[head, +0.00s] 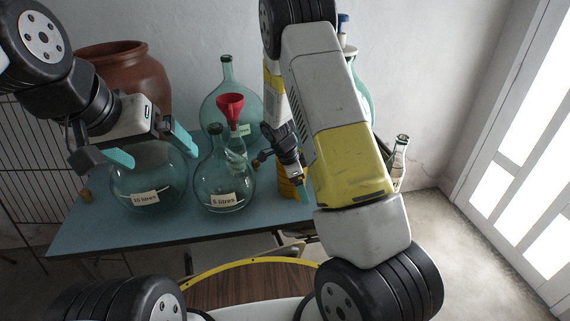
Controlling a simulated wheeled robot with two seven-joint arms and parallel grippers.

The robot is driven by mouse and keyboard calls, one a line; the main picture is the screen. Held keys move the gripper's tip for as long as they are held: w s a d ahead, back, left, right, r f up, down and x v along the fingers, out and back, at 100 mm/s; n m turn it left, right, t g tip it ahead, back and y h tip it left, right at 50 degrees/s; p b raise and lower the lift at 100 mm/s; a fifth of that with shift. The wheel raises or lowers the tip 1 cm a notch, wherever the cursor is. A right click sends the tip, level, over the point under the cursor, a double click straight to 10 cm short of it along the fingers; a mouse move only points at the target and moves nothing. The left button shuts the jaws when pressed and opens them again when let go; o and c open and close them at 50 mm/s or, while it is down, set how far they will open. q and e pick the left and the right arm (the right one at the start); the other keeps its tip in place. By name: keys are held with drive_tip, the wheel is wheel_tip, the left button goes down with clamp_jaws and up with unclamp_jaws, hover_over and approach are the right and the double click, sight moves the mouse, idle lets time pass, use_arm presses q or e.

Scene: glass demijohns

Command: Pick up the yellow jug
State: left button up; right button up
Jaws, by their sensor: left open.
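The yellow jug (287,188) appears as an orange-yellow ribbed body on the blue table, in the right part of the head view. My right gripper and forearm cover most of it, and its top and handle are hidden. My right gripper (301,190) points down in front of the jug; one teal fingertip shows, and I cannot tell whether it touches the jug. My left gripper (151,151) is open at the left, with its teal fingers apart and nothing between them. It is over the large labelled glass demijohn (150,185), away from the jug.
A bottle (398,155) stands at the right. Corks lie nearby. The floor at right is clear.

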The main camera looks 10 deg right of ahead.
clamp_jaws()
idle(0.3)
drive_tip(key=shift+r, duration=0.15)
